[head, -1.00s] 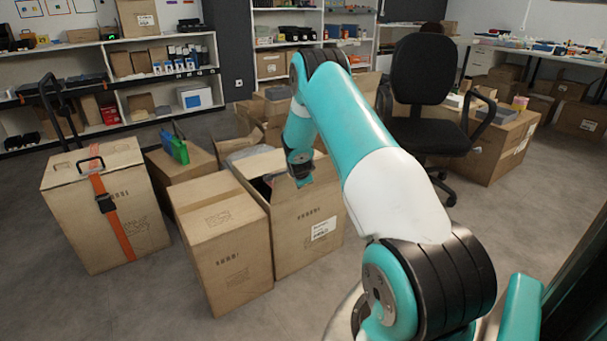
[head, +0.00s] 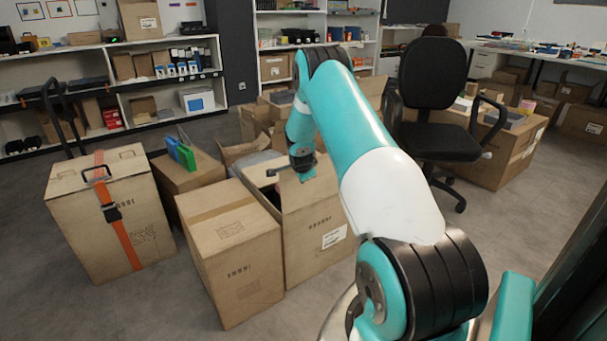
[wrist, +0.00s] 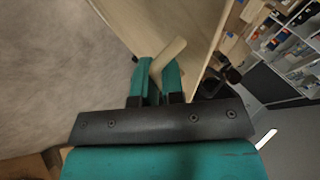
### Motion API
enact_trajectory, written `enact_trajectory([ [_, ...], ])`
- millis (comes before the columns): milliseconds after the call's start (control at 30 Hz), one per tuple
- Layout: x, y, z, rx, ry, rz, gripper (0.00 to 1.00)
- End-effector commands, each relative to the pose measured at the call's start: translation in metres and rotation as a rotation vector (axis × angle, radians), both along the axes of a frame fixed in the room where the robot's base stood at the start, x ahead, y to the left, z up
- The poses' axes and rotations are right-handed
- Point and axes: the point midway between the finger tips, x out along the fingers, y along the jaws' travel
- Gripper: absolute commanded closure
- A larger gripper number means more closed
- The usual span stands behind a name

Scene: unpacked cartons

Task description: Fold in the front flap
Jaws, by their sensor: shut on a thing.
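The open carton (head: 315,243) stands on the floor near the middle of the head view, with a white label on its front. Its front flap (head: 312,190) stands up from the front rim, and the dark inside shows to its left. My gripper (head: 303,174) is at the flap's upper edge, its fingers partly hidden there. In the wrist view my gripper's teal fingers (wrist: 158,76) are shut on a thin tan edge (wrist: 174,52), which looks like the flap. A wide tan carton panel (wrist: 160,22) lies beyond them.
A closed carton (head: 228,255) stands tight against the open carton's left side. A strapped carton (head: 80,215) and a box with green items (head: 186,178) are further left. An office chair (head: 432,125) stands behind on the right. Floor is clear at front left.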

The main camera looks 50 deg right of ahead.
Motion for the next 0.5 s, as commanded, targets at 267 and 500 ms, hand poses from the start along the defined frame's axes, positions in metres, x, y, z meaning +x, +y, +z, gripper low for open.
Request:
enact_trajectory([
  [267, 0.0044, -0.0008, 0.0030, 0.006, -0.021, 0.006, 1.00],
  [500, 0.0025, -0.0042, 0.0039, 0.005, -0.022, 0.002, 0.82],
])
